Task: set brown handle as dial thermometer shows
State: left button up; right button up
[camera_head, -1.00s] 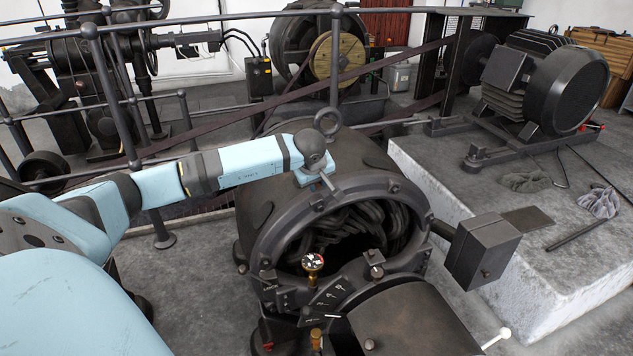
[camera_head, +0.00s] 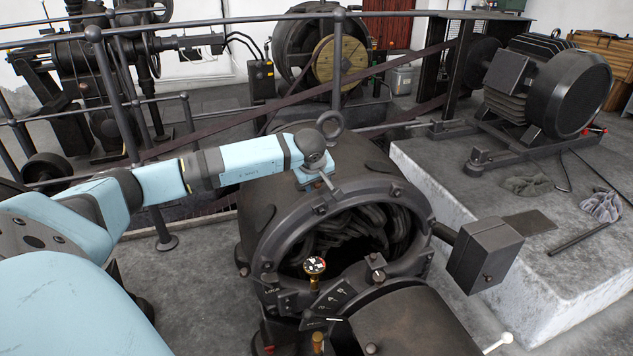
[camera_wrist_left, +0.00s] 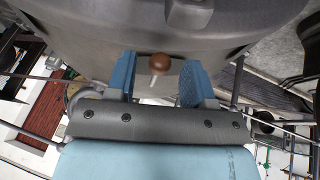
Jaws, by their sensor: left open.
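The brown handle (camera_wrist_left: 160,61) is a round knob on a pale stem, seen in the left wrist view. It sits between the two blue fingers of my left gripper (camera_wrist_left: 158,72), with space to either side. The gripper is open. In the head view my left gripper (camera_head: 318,180) is at the top front of the dark round machine housing (camera_head: 270,215); I cannot make out the brown handle there. The dial thermometer (camera_head: 314,265) stands on a brass stem at the housing's lower front. Its reading is too small to tell. My right gripper is out of view.
A numbered dark plate (camera_head: 338,294) lies beside the thermometer. A grey box (camera_head: 485,254) sticks out on the right, and a white-knobbed lever (camera_head: 505,338) lower down. A metal railing (camera_head: 240,22) runs behind. A motor (camera_head: 550,85) stands on the concrete block (camera_head: 440,185).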

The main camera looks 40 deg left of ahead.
pick_arm(q)
jog(key=v, duration=0.3)
jog(key=shift+a+r+p, duration=0.1)
jog(key=shift+r+p, duration=0.05)
jog(key=shift+p, duration=0.25)
jog(key=p+v, duration=0.2)
jog(key=v, duration=0.8)
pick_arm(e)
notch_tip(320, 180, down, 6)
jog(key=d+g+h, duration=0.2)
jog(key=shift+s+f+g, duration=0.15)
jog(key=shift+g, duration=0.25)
pick_arm(q)
jog(key=shift+s, duration=0.15)
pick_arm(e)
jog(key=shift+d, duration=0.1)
